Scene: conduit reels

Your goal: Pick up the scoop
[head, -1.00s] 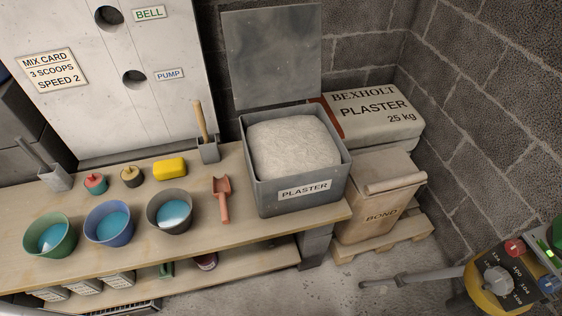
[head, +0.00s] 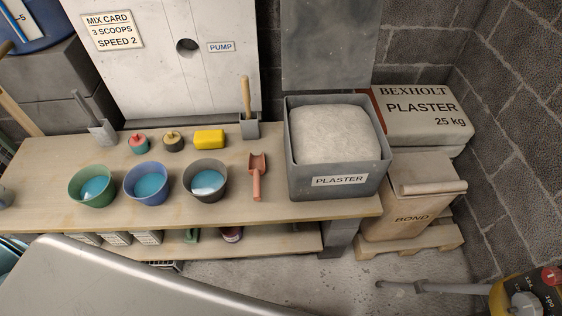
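The scoop (head: 257,178) is small and reddish-orange. It lies on the wooden bench (head: 226,211), with its bowl toward the back and its handle toward the front edge. It lies between the dark grey bucket (head: 206,180) and the grey plaster bin (head: 338,181). Nothing covers it. Neither of my grippers shows in the head view.
Green (head: 92,186) and blue (head: 146,183) buckets of bluish liquid stand left of the grey one. A pale smooth surface (head: 110,285) fills the lower left.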

